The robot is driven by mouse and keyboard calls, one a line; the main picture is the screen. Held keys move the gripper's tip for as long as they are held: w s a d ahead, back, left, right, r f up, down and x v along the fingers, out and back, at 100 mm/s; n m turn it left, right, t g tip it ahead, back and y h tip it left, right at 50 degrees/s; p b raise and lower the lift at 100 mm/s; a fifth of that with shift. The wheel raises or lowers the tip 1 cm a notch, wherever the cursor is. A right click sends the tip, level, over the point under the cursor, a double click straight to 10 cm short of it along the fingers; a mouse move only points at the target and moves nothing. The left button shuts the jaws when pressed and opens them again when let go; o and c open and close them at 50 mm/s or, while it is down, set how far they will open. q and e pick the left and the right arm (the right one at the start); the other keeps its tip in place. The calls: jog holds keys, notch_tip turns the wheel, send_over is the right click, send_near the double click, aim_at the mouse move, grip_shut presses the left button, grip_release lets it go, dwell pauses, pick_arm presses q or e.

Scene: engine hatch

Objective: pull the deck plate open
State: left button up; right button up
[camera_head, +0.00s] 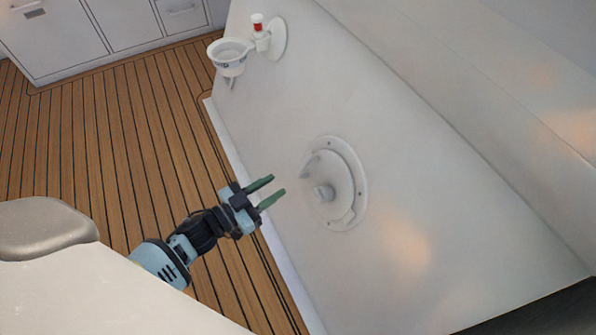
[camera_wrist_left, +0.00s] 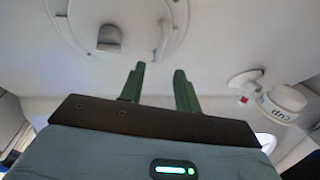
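The deck plate (camera_head: 345,180) is a round white plate set in a ring on the sloping white panel, right of centre in the head view. It has a raised knob near its middle and a small fin-like tab at its upper left. It looks closed. My left gripper (camera_head: 272,190) is open and empty, a short way left of the plate, its green fingers pointing towards it. In the left wrist view the plate (camera_wrist_left: 135,18) is at the top, ahead of the open fingers (camera_wrist_left: 160,75), with a gap between. My right gripper is not in view.
Wooden slatted floor (camera_head: 110,130) lies left of the panel. White cabinets (camera_head: 50,38) stand at the back.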

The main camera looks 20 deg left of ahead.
aim_at(301, 170)
pick_arm(q)
jog(key=b+x, duration=0.2)
jog(key=x, duration=0.4)
jog(key=shift+w+d, duration=0.15)
jog(key=shift+w, duration=0.1)
jog(key=shift+w+d, duration=0.2)
jog(key=shift+w, duration=0.25)
jog(key=c, duration=0.6)
grip_shut()
